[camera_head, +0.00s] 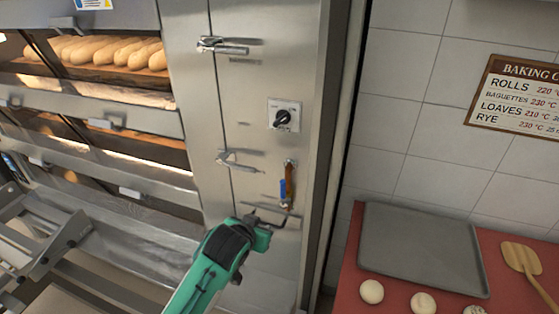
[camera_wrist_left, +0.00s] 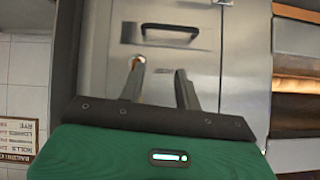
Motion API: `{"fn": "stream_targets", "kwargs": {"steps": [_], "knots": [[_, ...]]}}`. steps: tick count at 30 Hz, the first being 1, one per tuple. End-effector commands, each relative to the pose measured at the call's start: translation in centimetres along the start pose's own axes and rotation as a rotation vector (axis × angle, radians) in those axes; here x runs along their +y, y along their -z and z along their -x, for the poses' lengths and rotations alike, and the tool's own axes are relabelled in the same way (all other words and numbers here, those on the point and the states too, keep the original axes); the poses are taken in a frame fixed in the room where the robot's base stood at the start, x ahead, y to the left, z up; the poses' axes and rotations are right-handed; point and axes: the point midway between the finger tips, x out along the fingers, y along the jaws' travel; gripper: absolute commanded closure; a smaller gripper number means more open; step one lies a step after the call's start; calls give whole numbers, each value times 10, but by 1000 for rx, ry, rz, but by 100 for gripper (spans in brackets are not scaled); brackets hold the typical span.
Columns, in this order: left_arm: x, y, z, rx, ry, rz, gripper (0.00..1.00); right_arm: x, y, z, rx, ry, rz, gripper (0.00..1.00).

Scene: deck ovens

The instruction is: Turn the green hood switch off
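No green hood switch shows in either view. A black rotary knob (camera_head: 283,118) on a pale square plate sits on the steel cabinet front. Below it is a brown pipe with a blue lever (camera_head: 283,190) pointing down. My left gripper (camera_head: 264,228) is low in front of the cabinet, below the blue lever and near a dark bar handle (camera_head: 275,217). The left wrist view shows its two fingers (camera_wrist_left: 159,72) apart with nothing between them. The bar handle (camera_wrist_left: 170,32) lies beyond them there. I cannot tell whether a finger touches anything. My right gripper is not in view.
Deck ovens with baguettes (camera_head: 105,50) stand at the left. Cabinet door handles (camera_head: 222,45) (camera_head: 240,161) stick out left of the knob. A red table at the right holds a grey tray (camera_head: 420,245), dough balls (camera_head: 372,291) and a wooden paddle (camera_head: 522,258). A baking sign (camera_head: 518,98) hangs above.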

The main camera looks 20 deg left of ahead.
Motion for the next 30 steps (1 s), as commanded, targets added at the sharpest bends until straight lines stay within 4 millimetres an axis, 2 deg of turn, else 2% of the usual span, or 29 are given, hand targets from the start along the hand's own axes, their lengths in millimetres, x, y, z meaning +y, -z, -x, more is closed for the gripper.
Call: {"fn": "stream_targets", "kwargs": {"steps": [1, 6, 11, 12, 15, 19, 21, 24, 27, 30], "knots": [[-4, 44, 14, 77, 8, 2, 66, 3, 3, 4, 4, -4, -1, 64], [-12, 156, 63, 297, 27, 26, 66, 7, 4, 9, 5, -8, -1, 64], [-18, 247, 123, 504, 37, 48, 66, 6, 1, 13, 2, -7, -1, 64], [-19, 269, 141, 557, 39, 52, 66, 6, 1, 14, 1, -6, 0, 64], [-22, 316, 188, 686, 41, 64, 66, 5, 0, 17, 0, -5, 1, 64], [-23, 364, 249, 840, 38, 77, 66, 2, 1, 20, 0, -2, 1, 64], [-24, 382, 278, 908, 35, 83, 66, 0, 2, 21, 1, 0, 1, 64], [-24, 400, 310, 982, 32, 89, 66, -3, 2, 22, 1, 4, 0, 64], [-24, 409, 331, 1030, 29, 92, 66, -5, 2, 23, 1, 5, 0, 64], [-24, 415, 340, 1051, 27, 95, 66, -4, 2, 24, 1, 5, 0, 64]]}}
